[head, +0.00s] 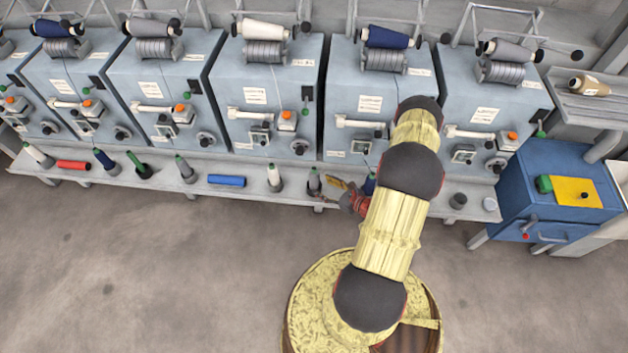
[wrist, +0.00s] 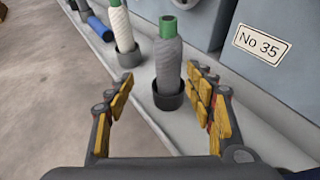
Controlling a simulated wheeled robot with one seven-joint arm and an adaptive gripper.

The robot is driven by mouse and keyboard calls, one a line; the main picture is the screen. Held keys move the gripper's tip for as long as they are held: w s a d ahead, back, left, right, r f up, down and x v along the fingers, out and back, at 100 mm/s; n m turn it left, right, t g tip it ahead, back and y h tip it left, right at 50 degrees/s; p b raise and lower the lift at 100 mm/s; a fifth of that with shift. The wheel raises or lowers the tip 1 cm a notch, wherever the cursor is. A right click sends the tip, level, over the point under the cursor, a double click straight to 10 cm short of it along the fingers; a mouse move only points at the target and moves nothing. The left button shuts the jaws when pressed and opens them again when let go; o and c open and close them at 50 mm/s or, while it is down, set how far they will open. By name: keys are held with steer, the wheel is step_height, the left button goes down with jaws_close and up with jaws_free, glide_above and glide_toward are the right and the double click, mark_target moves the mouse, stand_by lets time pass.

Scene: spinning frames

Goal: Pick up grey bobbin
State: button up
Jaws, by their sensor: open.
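A grey bobbin (wrist: 168,65) with a green top stands upright in a dark round holder (wrist: 168,97) on the ledge in the wrist view. In the head view the grey bobbin (head: 314,182) stands on the ledge just left of my gripper (head: 328,193). My gripper (wrist: 160,88) is open and empty. In the wrist view its two yellow-padded fingers are spread to the left and right of the bobbin's line. The bobbin stands ahead of the palm, and I see no clear contact with either finger.
A white bobbin (wrist: 120,28) stands close beyond the grey one, and a blue bobbin (head: 227,180) lies farther left on the ledge (head: 245,193). Machine fronts (head: 268,95) rise behind the ledge. A blue cabinet (head: 557,190) stands at the right. The floor in front is clear.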

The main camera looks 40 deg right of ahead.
mark_target(318, 181)
steer(key=shift+w+d+f+h, duration=0.1)
steer(key=shift+d+f+h, duration=0.2)
steer(key=shift+d, duration=0.05)
steer(key=shift+w+d+f, duration=0.1)
steer(key=shift+w+f, duration=0.1)
steer(key=shift+w, duration=0.1)
steer(key=b+x, duration=0.2)
steer(key=x, duration=0.5)
steer(key=shift+r, duration=0.15)
steer(key=shift+c, duration=1.2)
steer(key=c, duration=1.1)
steer(key=shift+r, duration=0.1)
